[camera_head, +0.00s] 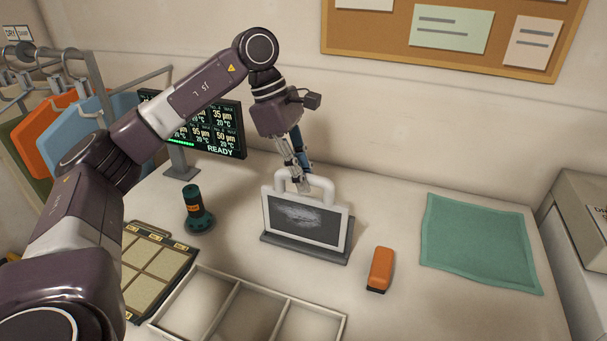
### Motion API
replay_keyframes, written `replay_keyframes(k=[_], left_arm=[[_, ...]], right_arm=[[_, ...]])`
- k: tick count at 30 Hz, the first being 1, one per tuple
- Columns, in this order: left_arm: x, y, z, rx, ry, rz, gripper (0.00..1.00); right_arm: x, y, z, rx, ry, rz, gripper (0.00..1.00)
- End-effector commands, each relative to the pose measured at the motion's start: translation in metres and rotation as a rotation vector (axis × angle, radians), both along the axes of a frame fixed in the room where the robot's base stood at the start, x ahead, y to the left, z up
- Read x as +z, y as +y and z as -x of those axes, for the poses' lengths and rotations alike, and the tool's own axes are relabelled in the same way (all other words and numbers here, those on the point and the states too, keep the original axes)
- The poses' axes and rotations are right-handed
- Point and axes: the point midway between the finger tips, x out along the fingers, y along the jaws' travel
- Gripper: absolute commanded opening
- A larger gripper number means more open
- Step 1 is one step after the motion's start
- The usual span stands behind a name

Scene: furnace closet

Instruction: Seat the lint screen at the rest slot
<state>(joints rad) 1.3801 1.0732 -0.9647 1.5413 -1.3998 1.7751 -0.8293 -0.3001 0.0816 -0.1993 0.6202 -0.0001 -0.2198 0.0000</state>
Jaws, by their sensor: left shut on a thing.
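The lint screen (303,219) has a white frame, a dark grey mesh panel and a white loop handle on top. It stands nearly upright, with its lower edge at a dark grey slotted base (303,249) on the table. Whether it sits fully down in the slot I cannot tell. My left gripper (298,180) points down from above and is shut on the handle of the lint screen. Its fingertips are partly hidden by the handle. My right gripper does not show.
An orange-handled brush (381,268) and a green cloth (478,243) lie to the right. A dark green cylinder (196,209) stands left. A divided tray (290,299) and a swatch board (158,262) are in front. A display (215,128) stands behind. Bare table lies around the brush.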

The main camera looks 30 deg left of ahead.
Motion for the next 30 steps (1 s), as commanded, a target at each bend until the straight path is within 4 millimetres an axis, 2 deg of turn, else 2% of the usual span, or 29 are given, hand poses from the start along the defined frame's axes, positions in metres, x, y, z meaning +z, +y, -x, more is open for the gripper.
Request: replay_keyframes(k=[26, 27, 30], left_arm=[[-0.022, 0.0, 0.0, 0.001, -0.002, 0.001, 0.0], [-0.021, 0.0, 0.0, 0.001, -0.002, 0.001, 0.19], [-0.021, 0.0, 0.0, 0.001, -0.002, 0.001, 0.3]], right_arm=[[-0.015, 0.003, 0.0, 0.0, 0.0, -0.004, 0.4], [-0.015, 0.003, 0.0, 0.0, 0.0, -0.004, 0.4], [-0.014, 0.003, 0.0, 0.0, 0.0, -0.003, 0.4]])
